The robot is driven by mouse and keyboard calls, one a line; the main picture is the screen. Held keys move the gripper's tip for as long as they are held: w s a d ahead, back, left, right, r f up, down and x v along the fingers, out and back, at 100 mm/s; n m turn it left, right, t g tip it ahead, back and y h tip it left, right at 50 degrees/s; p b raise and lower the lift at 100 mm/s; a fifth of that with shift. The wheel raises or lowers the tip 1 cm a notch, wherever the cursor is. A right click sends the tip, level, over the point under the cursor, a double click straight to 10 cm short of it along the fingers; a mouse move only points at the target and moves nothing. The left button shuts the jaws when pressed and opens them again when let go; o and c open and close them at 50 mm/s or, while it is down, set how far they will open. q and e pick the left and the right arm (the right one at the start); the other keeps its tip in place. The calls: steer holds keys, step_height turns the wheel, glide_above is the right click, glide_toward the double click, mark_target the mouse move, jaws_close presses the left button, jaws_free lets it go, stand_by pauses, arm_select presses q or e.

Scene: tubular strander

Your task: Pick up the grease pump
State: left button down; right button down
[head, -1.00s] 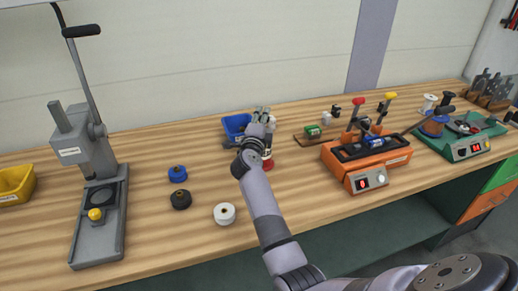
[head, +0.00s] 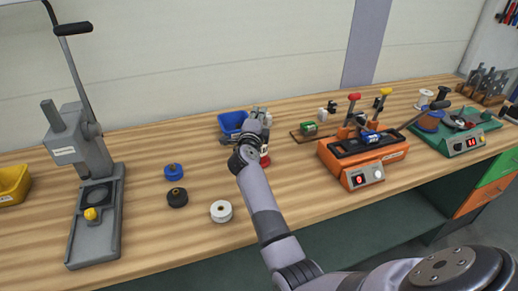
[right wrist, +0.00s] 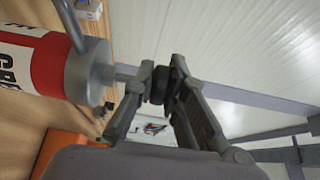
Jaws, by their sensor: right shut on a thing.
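The grease pump is a cylinder with a red and white label and a grey cap. It fills the left of the right wrist view (right wrist: 45,65). In the head view its red lower part (head: 265,161) shows beside my forearm, and the rest is mostly hidden behind my wrist. My right gripper (head: 260,113) is at the pump's top. In the right wrist view its fingers (right wrist: 157,88) are closed around the dark knob on the thin rod from the cap. I cannot tell whether the pump's base touches the table. My left gripper is not in view.
A blue bin (head: 231,121) stands just left of the gripper. An orange machine (head: 345,170) with levers stands to the right. A white spool (head: 221,211) and blue and black knobs lie left in front. A grey press (head: 90,155) stands far left. The front middle is clear.

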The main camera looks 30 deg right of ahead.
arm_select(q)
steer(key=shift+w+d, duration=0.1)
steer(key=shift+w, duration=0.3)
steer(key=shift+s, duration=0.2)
arm_select(e)
steer(key=shift+r, duration=0.15)
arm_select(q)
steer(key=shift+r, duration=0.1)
arm_select(e)
steer(key=shift+r, duration=0.15)
